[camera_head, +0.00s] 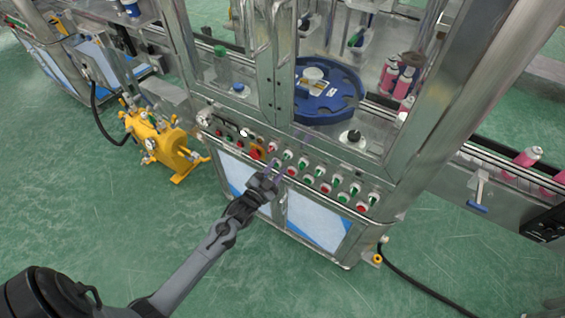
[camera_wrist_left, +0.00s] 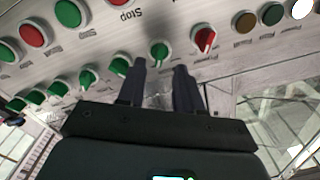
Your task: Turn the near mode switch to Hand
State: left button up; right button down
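The control panel (camera_head: 318,186) runs along the machine's front. It carries a row of turn switches with green knobs and one red-knobbed switch (camera_head: 272,147). I cannot tell which one is the mode switch; no Hand label is readable. My left gripper (camera_head: 274,168) is in front of the panel and empty. In the left wrist view its fingers (camera_wrist_left: 160,85) are apart, with a green-knobbed switch (camera_wrist_left: 159,50) beyond and between the tips, seemingly untouched. The red-knobbed switch (camera_wrist_left: 204,40) is just right of the right finger. My right gripper is not in view.
A larger red button (camera_head: 257,153) is left of the switches. A yellow pump unit (camera_head: 165,145) stands on the floor at left. Open green floor lies in front.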

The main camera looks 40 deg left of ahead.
aim_at(284, 160)
pick_arm(q)
jog(key=shift+w+a, duration=0.15)
jog(key=shift+w, duration=0.9)
jog(key=shift+w+a, duration=0.1)
jog(key=shift+w, duration=0.95)
jog(key=shift+c, duration=0.4)
grip_shut()
